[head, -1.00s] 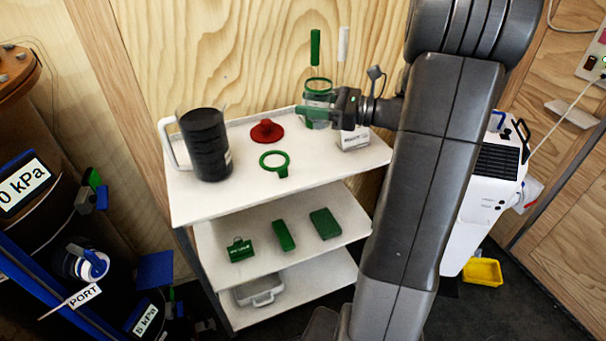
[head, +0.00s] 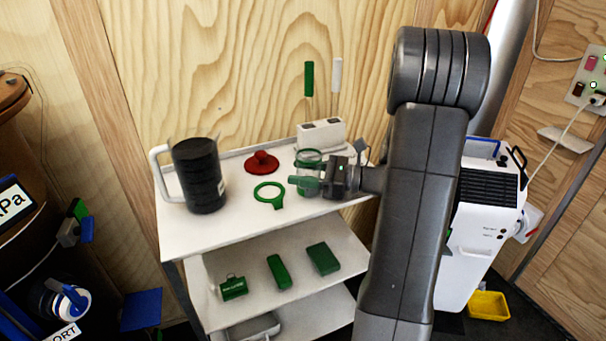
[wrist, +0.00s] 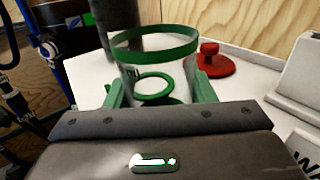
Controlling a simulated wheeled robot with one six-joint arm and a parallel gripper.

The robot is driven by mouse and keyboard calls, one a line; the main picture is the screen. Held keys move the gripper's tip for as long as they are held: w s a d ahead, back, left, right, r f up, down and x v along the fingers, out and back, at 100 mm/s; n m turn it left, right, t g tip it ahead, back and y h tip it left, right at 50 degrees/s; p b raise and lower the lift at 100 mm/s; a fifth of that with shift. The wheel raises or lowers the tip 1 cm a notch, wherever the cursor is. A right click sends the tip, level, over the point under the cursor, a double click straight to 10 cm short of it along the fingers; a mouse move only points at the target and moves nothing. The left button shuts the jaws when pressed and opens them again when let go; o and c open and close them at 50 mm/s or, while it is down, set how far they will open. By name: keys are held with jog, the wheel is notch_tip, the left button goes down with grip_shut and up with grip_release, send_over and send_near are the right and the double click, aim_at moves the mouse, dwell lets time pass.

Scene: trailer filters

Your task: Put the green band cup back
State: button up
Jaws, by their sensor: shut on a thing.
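The green band cup (head: 309,157) is clear with a green band round its rim. It is upright between the green fingers of my gripper (head: 306,186), over the top shelf of the white cart (head: 200,235). In the wrist view the cup (wrist: 155,45) stands between the two fingers (wrist: 160,92), which are shut on it. A green ring with a tab (head: 269,196) lies on the shelf just left of the cup. In the wrist view the ring (wrist: 154,86) shows through the clear wall. I cannot tell whether the cup's base touches the shelf.
A black-filled jug (head: 200,175) stands at the shelf's left, and a red knobbed lid (head: 262,161) behind the ring. A white holder (head: 321,133) with green and white upright sticks stands behind the cup. The front left of the shelf is clear.

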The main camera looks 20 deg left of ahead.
jog(key=o, duration=1.1)
jog(key=shift+f, duration=0.15)
jog(key=shift+d+r, duration=0.2)
jog(key=shift+d, duration=0.05)
jog(key=p+v, duration=0.2)
jog(key=v, duration=0.9)
jog(key=shift+w+d, duration=0.2)
jog(key=shift+d, duration=0.05)
jog(key=shift+r, duration=0.1)
